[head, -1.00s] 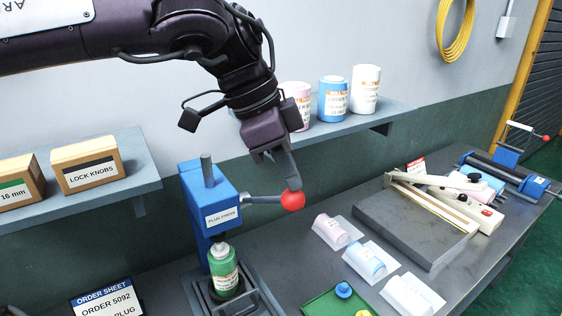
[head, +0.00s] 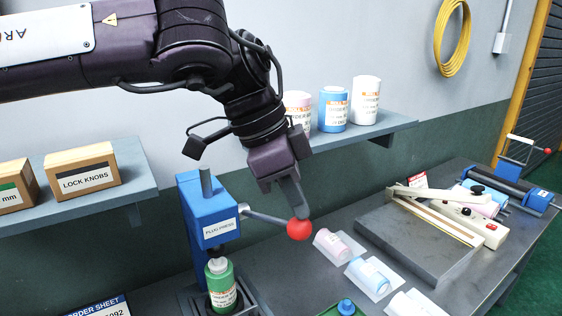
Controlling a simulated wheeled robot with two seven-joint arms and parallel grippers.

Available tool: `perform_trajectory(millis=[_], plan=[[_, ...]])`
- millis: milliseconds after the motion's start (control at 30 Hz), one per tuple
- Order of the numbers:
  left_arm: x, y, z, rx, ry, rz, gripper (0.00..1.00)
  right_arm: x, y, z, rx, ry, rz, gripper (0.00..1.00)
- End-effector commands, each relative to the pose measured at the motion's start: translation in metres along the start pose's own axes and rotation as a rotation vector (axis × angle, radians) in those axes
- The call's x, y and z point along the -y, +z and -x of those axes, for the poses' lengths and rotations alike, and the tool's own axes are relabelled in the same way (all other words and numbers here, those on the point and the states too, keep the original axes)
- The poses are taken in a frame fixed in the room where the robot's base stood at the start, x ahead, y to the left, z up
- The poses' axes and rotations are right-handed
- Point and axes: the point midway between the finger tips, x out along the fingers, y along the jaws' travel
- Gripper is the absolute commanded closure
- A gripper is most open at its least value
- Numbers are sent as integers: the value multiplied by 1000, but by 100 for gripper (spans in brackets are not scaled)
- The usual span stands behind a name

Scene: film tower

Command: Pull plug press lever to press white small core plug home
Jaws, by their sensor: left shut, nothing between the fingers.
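The blue plug press (head: 208,215) stands on the bench at centre left. Its grey lever (head: 265,217) slopes down to the right and ends in a red ball knob (head: 299,230). My left gripper (head: 297,208) is shut and empty, pointing down with its fingertips at the top of the knob; it looks in contact. A green labelled roll (head: 221,287) stands upright under the press. I cannot clearly make out a white small core plug at its top. My right gripper is not in view.
A shelf (head: 75,208) at left holds boxes. The shelf at the back (head: 390,125) holds several rolls. Wrapped rolls (head: 338,246) and a green tray (head: 330,310) with a blue piece lie right of the press. A trimmer board (head: 420,240) is farther right.

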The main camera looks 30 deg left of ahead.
Motion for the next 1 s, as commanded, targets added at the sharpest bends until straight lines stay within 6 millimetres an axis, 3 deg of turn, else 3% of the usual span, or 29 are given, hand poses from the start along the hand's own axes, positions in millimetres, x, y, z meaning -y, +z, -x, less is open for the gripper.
perform_trajectory(millis=[167, 500, 1000], plan=[[-1, 1, -4, 1, 1, 0, 100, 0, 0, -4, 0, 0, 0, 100], [-10, 7, -31, 1, 1, -1, 100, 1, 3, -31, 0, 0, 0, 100], [-12, 8, -37, 1, 1, 0, 100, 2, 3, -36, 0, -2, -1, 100]])
